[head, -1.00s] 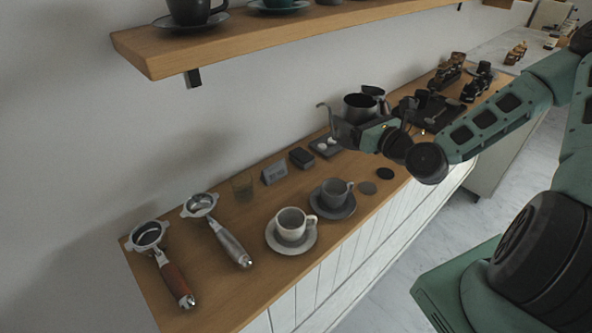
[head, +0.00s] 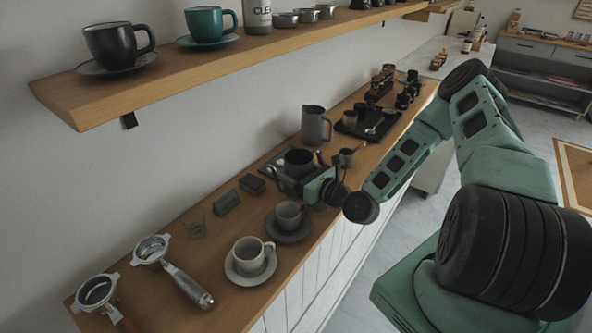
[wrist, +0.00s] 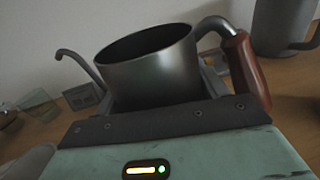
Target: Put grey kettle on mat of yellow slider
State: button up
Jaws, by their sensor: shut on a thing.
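The grey kettle (head: 300,160) is an open dark metal pot. In the wrist view, the kettle (wrist: 150,72) shows a thin curved spout at left and a brown handle at right. My gripper (head: 298,183) is shut on the kettle's body, one finger on each side. The kettle is over the wooden counter beside a dark flat tray or mat (head: 272,165), part of which my gripper and the kettle hide. The kettle's base is hidden, so I cannot tell whether it touches anything. I cannot make out a yellow slider in either view.
A tall grey pitcher (head: 315,125) and a small dark cup (head: 346,157) stand close behind. In front are a dark cup (head: 289,214) and a white cup (head: 250,253) on saucers, small dark blocks (head: 226,202), and portafilters (head: 172,270). The shelf (head: 215,55) hangs above the counter.

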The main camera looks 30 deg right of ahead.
jog(key=shift+f, duration=0.1)
jog(key=o, duration=1)
jog(key=shift+o, duration=0.2)
